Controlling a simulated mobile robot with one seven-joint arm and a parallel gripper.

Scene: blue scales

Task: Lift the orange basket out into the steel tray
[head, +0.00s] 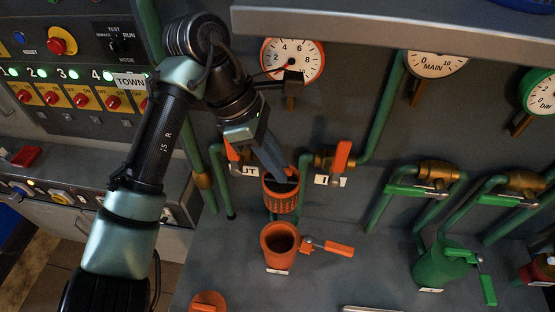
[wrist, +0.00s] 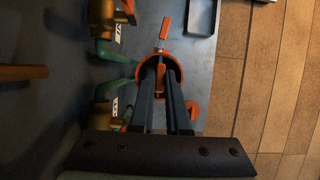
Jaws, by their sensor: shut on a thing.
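The orange basket (head: 281,200), with perforated sides, hangs upright in the air from my gripper (head: 286,180). In the wrist view an orange rim (wrist: 177,72) curves around the fingertips. The steel tray (wrist: 202,18) shows at the top of the wrist view; only a sliver of its edge (head: 365,309) shows at the bottom of the head view.
An orange-handled valve (head: 328,246) juts from the pot's right side. An orange round lid (head: 208,302) lies at the front left. Pipes and an upright orange lever (head: 341,156) stand behind. A green pot (head: 442,264) stands to the right. The grey bench between the pots is bare.

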